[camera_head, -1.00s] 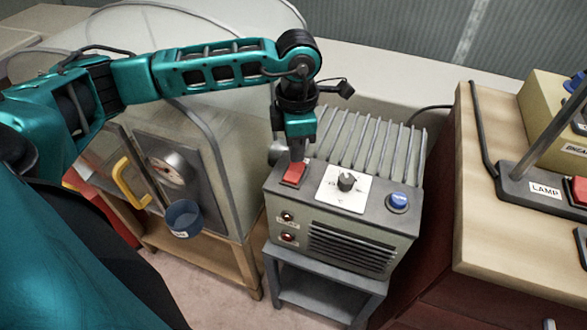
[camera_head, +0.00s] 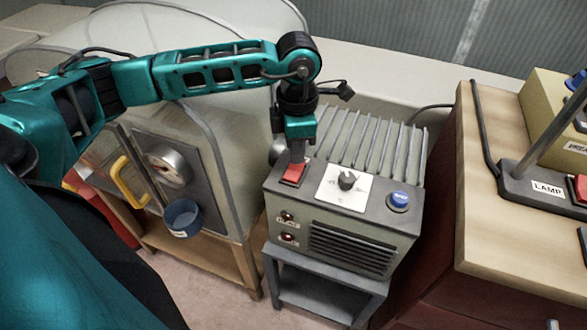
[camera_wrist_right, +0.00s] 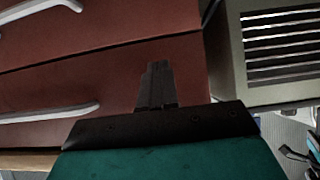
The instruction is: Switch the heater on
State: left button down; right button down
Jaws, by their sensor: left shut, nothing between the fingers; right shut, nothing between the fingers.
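The heater (camera_head: 330,222) is a grey-beige box with a ribbed back and front slats, standing on a small grey stand (camera_head: 320,290). Its top carries a red rocker switch (camera_head: 292,174), a knob (camera_head: 347,180) on a white plate and a blue button (camera_head: 398,201). Two small red indicators with labels are on its front. My left gripper (camera_head: 298,159) is shut and points down at the red switch, at or just above its far part; contact is hard to tell. My right gripper (camera_wrist_right: 157,85) is shut and empty in the right wrist view, before red drawers, with the heater's slats (camera_wrist_right: 283,45) at right.
A wooden-topped red drawer unit (camera_head: 510,240) with a lamp switch block (camera_head: 540,188) stands at right.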

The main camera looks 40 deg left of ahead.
pick_arm(q)
jog(key=shift+f+b, duration=0.45)
jog(key=shift+f, duration=0.15)
jog(key=shift+r, duration=0.1)
notch_tip(320, 180, up, 7)
jog(key=p, duration=0.4)
jog(key=shift+p, duration=0.35)
dwell(0.5)
